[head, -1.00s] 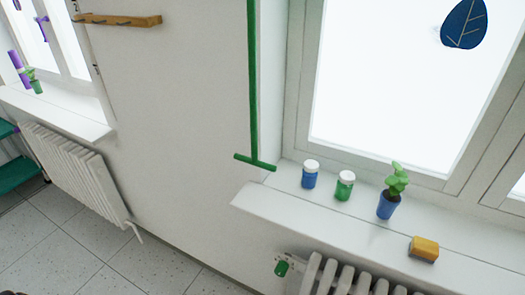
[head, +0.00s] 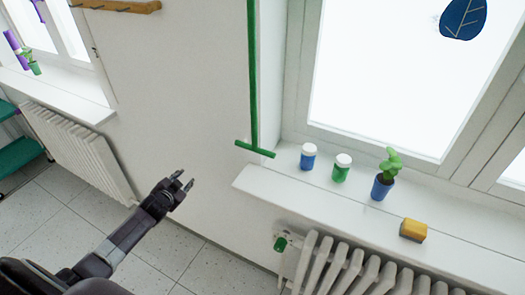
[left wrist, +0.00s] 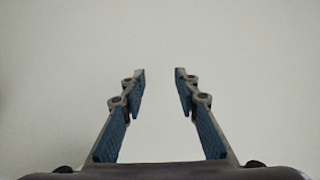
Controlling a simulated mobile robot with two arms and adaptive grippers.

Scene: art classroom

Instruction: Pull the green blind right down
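A green pull bar (head: 255,149) hangs at the end of a long green rod or strap (head: 252,75) beside the window, a little above the sill's left end. The blind itself is not visible; the strap runs out of the top of the head view. My left gripper (head: 184,181) is left of and below the bar, apart from it, in front of the white wall. In the left wrist view my left gripper (left wrist: 160,72) is open, with only plain wall between its fingers. My right gripper is in no view.
The white windowsill (head: 330,195) holds a blue jar (head: 308,158), a green jar (head: 340,170), a potted plant (head: 383,180) and a yellow-black block (head: 413,230). A radiator (head: 350,268) stands below. Another radiator (head: 75,150) and a peg rail (head: 115,5) are at left.

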